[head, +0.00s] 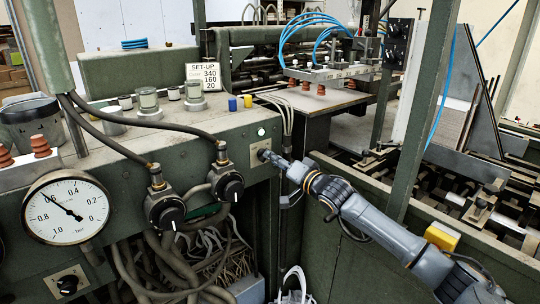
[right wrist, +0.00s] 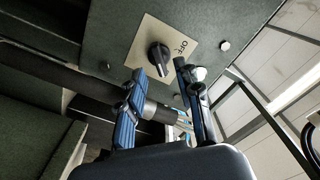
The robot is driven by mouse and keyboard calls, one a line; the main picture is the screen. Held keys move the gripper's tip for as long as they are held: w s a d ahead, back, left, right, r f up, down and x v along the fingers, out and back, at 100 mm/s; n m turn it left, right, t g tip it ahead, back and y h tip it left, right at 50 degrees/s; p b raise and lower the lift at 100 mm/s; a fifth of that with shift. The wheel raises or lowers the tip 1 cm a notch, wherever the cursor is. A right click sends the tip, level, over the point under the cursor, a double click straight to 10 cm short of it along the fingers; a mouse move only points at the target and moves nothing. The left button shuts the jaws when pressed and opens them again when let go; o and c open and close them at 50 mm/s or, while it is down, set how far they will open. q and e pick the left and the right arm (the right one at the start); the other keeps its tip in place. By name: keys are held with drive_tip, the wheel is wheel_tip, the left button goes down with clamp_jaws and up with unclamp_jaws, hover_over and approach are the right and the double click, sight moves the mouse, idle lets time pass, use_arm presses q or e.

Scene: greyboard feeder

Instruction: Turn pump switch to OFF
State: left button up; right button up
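A black rotary switch (right wrist: 158,56) sits on a cream plate (right wrist: 180,32) marked OFF in the right wrist view. In the head view its cream plate (head: 258,143) is on the right end of the green cabinet front, and the knob is mostly hidden by my gripper. My right gripper (head: 278,161) is right at this plate. In the right wrist view its two blue-grey fingers (right wrist: 159,70) are apart, one on each side of the knob's near end. I cannot tell whether they touch it. My left gripper is not in view.
A second black knob (head: 67,285) sits on a plate below the round pressure gauge (head: 66,208). Two black regulators (head: 231,187) with hoses stand left of my right gripper. A white lamp (head: 261,132) is just above the switch plate. A green machine panel (head: 345,262) lies under my right arm.

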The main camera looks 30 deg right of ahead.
drive_tip(key=shift+w+a, duration=0.1)
drive_tip(key=shift+w, duration=1.35)
drive_tip(key=shift+s, duration=0.1)
clamp_jaws()
